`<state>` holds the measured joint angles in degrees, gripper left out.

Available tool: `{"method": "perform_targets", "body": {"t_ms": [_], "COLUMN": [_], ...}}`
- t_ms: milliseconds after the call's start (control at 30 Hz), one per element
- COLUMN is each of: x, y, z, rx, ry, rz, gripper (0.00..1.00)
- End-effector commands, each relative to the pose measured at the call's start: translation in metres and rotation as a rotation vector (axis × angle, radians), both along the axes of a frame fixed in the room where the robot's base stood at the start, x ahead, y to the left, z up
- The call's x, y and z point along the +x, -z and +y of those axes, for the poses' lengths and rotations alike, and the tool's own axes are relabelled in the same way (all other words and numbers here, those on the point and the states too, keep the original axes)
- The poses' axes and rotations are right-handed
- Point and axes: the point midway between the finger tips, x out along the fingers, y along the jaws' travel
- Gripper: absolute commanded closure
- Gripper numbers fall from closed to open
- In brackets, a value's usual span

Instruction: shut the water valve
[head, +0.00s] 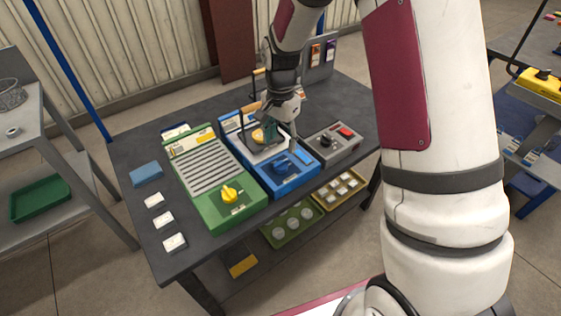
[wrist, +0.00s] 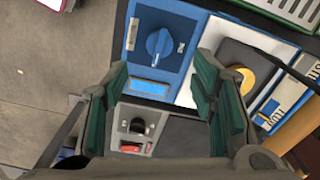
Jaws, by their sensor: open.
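The likely water valve is a blue knob (head: 282,167) on the front of a blue and white unit (head: 309,171). No readable label confirms which valve it is. The knob also shows at the top of the wrist view (wrist: 160,43), with its bar running roughly up and down the picture, above a light-blue display (wrist: 148,87). My gripper (head: 282,138) is above the unit, behind the knob in the head view. In the wrist view its teal-padded fingers (wrist: 160,92) are spread with nothing between them, and the knob lies beyond them, untouched.
A green unit with a yellow knob (head: 229,194) stands left of the blue one. A grey box with a black knob and red button (head: 345,131) stands to the right. A dark plate with a yellow disc (wrist: 247,82) and upright handles are close to my gripper.

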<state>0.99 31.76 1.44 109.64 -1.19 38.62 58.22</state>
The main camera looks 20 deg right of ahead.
Motion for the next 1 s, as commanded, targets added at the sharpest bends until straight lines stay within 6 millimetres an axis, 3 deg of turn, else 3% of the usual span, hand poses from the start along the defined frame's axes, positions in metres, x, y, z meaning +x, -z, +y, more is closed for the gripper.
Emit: {"method": "perform_targets", "body": {"t_ms": [200,433,600,933,1000], "x": [-0.001,-0.001,-0.001,0.000,0.000], "y": [0.045,0.080,0.092,0.094,0.094], "z": [-0.001,-0.001,0.000,0.000,0.000], "rx": [0.000,-0.001,0.000,0.000,0.000], "ry": [0.000,-0.001,-0.001,-0.001,-0.001], "rz": [0.005,0.003,0.001,0.000,0.000], "gripper": [0.48,0.48,0.48,0.48,0.64]}}
